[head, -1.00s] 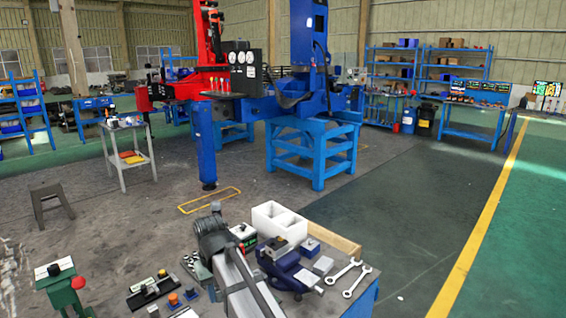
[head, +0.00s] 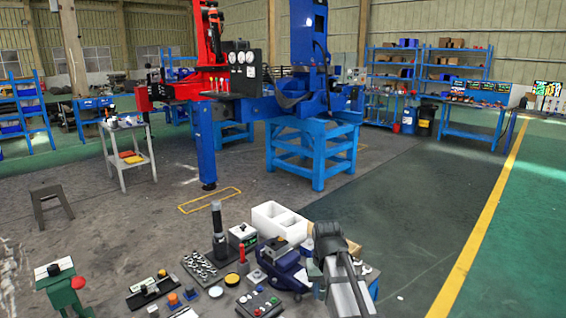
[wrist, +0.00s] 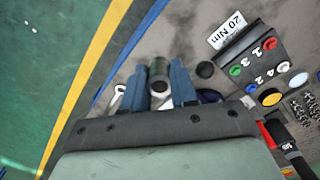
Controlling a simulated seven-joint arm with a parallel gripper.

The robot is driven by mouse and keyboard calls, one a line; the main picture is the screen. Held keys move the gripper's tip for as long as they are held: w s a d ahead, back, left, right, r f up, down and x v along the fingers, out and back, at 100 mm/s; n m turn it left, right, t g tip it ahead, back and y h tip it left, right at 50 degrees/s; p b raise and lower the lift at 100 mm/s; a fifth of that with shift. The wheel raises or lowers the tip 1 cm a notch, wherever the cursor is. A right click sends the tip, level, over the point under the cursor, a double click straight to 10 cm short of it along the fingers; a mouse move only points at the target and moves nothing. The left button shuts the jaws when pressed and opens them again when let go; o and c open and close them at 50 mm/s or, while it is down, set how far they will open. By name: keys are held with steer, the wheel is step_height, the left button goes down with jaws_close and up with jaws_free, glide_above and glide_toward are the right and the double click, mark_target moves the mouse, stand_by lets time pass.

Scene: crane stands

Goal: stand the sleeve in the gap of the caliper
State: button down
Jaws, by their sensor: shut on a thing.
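My gripper (wrist: 158,88) shows in the wrist view with its two blue fingers shut on the sleeve (wrist: 158,69), a short grey-green tube. In the head view my arm's end hangs over the right side of the workbench and hides the sleeve. Left of it, close by, sits a dark blue clamp-like body (head: 284,262), which may be the caliper; its gap cannot be made out. Part of a dark blue body also shows behind the right finger in the wrist view.
A button panel (head: 259,303) lies left of my gripper. A white divided box (head: 268,216) and a dark upright post (head: 217,222) stand farther back. Spanners lie partly hidden at the bench's right edge. Open floor lies beyond.

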steer(key=d+m, duration=0.1)
steer(key=d, duration=0.5)
steer(key=s+a+f+n, duration=0.1)
steer(key=s+a+n, duration=0.1)
steer(key=a, duration=0.9)
steer(key=s+a+n, duration=0.2)
steer(key=a, duration=1)
steer(key=s+a+f+n, duration=0.1)
steer(key=s+a+n, duration=0.2)
steer(key=s+a, duration=0.55)
steer(key=s+a+f+n, duration=0.15)
steer(key=s+a, duration=0.35)
steer(key=a, duration=0.6)
steer(key=shift+w+d+f+n, duration=0.15)
steer(key=shift+f+n, duration=0.45)
steer(key=shift+f, duration=1.85)
steer(key=shift+w+a+f+n, duration=0.15)
steer(key=shift+f+n, duration=0.4)
steer(key=shift+f, duration=1.9)
steer(key=shift+d+f, duration=0.1)
steer(key=shift+d, duration=0.05)
steer(key=c, duration=0.9)
jaws_free()
